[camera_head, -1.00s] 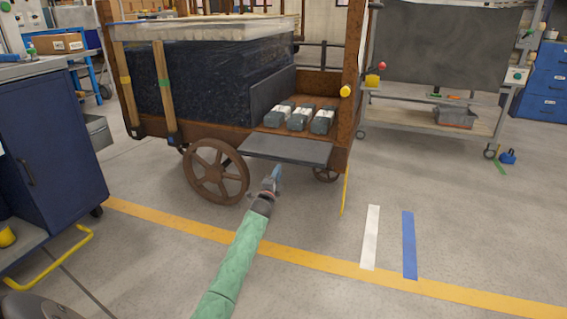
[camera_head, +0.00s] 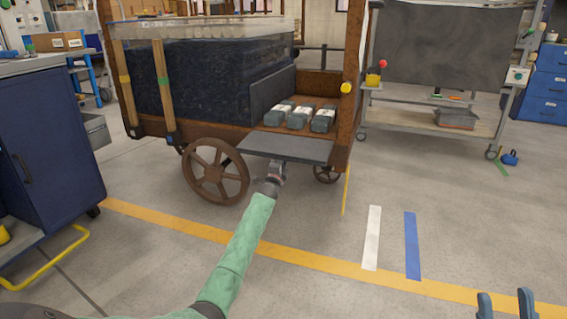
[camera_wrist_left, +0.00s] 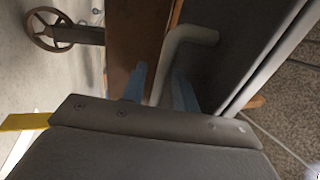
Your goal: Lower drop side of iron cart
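The iron cart (camera_head: 215,132) stands at the centre. Its dark grey side panel (camera_head: 287,147) sticks out nearly level at the front, below several wrapped blocks. My left gripper (camera_head: 271,176) is at the panel's front edge, its fingertips hidden under it in the head view. In the left wrist view, the blue fingers of my left gripper (camera_wrist_left: 160,88) stand apart on either side of a bent grey handle (camera_wrist_left: 189,36), and it does not look clamped. The panel's dark face (camera_wrist_left: 240,50) is beside them. My right gripper (camera_head: 506,303) is open and empty at the lower right.
A blue cabinet (camera_head: 50,145) stands at the left. A wheeled rack (camera_head: 430,118) stands at the back right. The floor with a yellow line (camera_head: 330,265) is clear in front.

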